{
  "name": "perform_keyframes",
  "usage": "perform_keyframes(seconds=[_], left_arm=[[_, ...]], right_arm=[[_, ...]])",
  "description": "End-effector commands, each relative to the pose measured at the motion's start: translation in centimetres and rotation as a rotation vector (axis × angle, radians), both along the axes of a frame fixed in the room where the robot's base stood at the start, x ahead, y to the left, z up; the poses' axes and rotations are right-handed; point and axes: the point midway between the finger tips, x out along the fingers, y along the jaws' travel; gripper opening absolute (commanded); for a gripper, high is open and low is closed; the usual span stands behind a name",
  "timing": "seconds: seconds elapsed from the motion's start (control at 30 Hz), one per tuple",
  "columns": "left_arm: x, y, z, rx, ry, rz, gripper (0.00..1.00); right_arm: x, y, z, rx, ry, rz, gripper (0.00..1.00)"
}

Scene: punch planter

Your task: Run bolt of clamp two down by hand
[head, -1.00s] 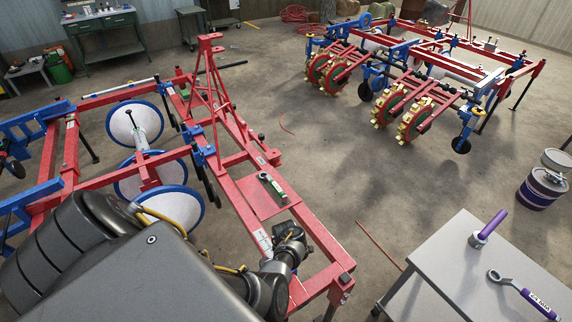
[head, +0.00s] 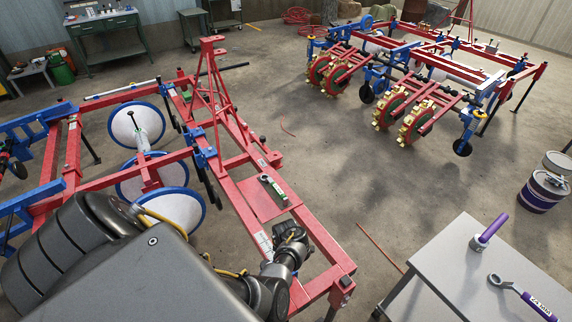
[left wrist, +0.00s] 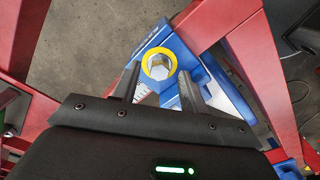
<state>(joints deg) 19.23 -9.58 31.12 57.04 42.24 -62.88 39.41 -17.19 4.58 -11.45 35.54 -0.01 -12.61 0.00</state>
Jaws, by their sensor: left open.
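In the left wrist view, a pale hex bolt head (left wrist: 158,66) with a yellow ring around it sits on a blue clamp bracket (left wrist: 190,50) against a red beam. My left gripper (left wrist: 158,80) is open, with one dark finger on each side just below the bolt head in the picture. I cannot tell whether the fingers touch it. In the head view my left gripper (head: 290,236) is low over the near red frame (head: 318,238), and my arm hides most of the clamp there. My right gripper is not in view.
A grey table (head: 450,262) at right holds a purple-handled socket tool (head: 489,230) and a purple-handled ring wrench (head: 525,296). Another red implement (head: 440,60) stands farther back. Open floor lies between.

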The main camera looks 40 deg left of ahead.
Motion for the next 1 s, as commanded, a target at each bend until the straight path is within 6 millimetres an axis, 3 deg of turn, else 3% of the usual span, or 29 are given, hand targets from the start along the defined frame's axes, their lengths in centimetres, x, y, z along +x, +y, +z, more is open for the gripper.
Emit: perform_keyframes(seconds=[0.2, 0.4, 1.0], left_arm=[[0.0, 0.1, 4.9, 0.002, -0.004, 0.001, 0.44], [0.0, 0.1, 8.1, 0.003, -0.002, 0.001, 0.44], [0.0, 0.0, 9.6, 0.001, -0.003, 0.000, 0.44]], right_arm=[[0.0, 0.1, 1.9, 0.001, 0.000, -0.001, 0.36], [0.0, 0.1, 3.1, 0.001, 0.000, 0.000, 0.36], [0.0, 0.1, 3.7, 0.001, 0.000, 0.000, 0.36]])
